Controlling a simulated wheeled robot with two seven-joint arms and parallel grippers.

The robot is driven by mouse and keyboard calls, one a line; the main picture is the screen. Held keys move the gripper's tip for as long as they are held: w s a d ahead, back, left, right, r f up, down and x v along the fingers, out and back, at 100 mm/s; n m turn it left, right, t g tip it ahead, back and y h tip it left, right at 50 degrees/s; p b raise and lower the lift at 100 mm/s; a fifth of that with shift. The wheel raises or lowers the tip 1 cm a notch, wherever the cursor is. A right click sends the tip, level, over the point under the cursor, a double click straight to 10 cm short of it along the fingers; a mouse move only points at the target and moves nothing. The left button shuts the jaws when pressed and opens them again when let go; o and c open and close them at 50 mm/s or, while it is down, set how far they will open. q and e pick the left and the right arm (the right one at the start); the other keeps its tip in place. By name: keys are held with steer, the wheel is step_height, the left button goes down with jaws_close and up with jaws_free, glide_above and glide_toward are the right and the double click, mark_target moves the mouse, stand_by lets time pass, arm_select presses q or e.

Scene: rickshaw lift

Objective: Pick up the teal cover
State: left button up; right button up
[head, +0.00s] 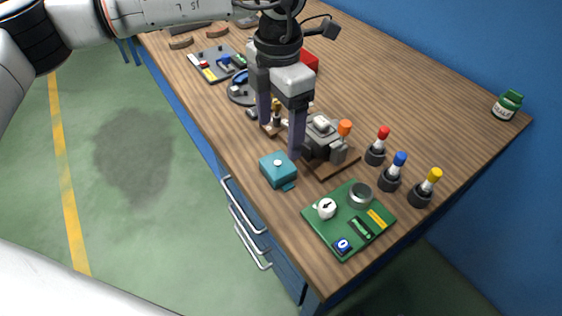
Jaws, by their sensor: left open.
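The teal cover (279,169) is a small box-like piece with a light knob on top. It sits on the wooden bench near its front edge, in the middle of the head view. My left gripper (280,142) comes down from above with its two dark fingers apart and nothing seen between them. One fingertip is just behind the cover in the picture; I cannot tell whether it touches. My right gripper is not in view.
A grey device (325,140) on a brown base stands right of the cover. A green board (348,219) with parts lies nearer. Red, blue and yellow-topped tools (390,180) stand in holders at right. A grey tray (215,64) lies further back. The bench's right rear is mostly clear.

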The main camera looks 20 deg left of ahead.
arm_select(q)
glide_above(278, 164)
steer(key=f, duration=0.4)
steer(key=shift+w+f, duration=0.1)
steer(key=shift+w, duration=0.2)
steer(key=f, duration=0.1)
steer(key=f+p, duration=0.1)
steer(key=f, duration=0.2)
steer(key=shift+s+a+f+p, duration=0.1)
steer(key=shift+s+p, duration=0.25)
steer(key=shift+f, duration=0.45)
steer(key=shift+c, duration=0.3)
steer(key=c, duration=1.1)
